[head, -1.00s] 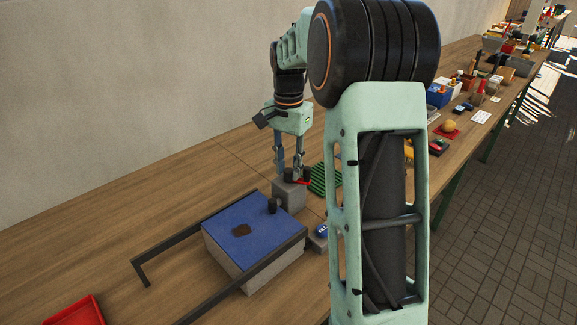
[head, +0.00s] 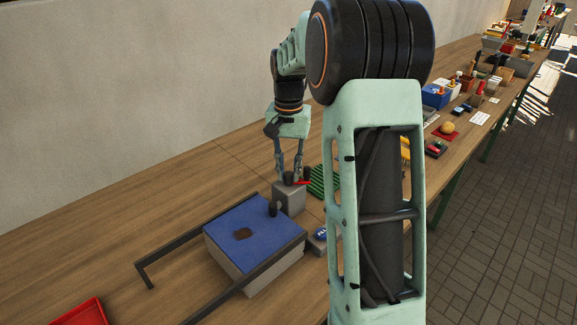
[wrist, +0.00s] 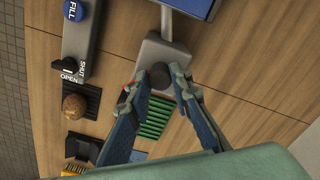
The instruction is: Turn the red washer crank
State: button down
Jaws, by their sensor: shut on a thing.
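The red washer crank (head: 303,183) is on a grey block (head: 287,199) beside the blue-topped box. A thin red arm and dark upright knobs show there. My gripper (head: 288,178) points down at the block with its fingers around a dark knob. In the wrist view, my gripper (wrist: 164,72) has one fingertip on each side of a dark round knob (wrist: 158,76), and is shut on the crank. Only a bit of red shows beside the left finger; the fingers hide the rest of the crank.
The blue-topped box (head: 262,226) with a brown patch stands in front, between dark rails (head: 147,271). A panel with a blue FILL button (wrist: 74,11) and a SHUT/OPEN knob is beside the block. A green ribbed mat (head: 323,181) lies behind. A red tray (head: 82,313) is at front left.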

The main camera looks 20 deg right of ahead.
aim_at(289, 173)
jog(key=n+p, duration=0.1)
jog(key=n, duration=0.2)
jog(key=shift+r+n, duration=0.1)
jog(key=shift+n, duration=0.2)
jog(key=shift+n+p, duration=0.75)
jog(key=shift+n, duration=1.25)
jog(key=c, duration=2)
grip_release()
notch_tip(289, 173, up, 12)
jog(key=shift+f, duration=0.1)
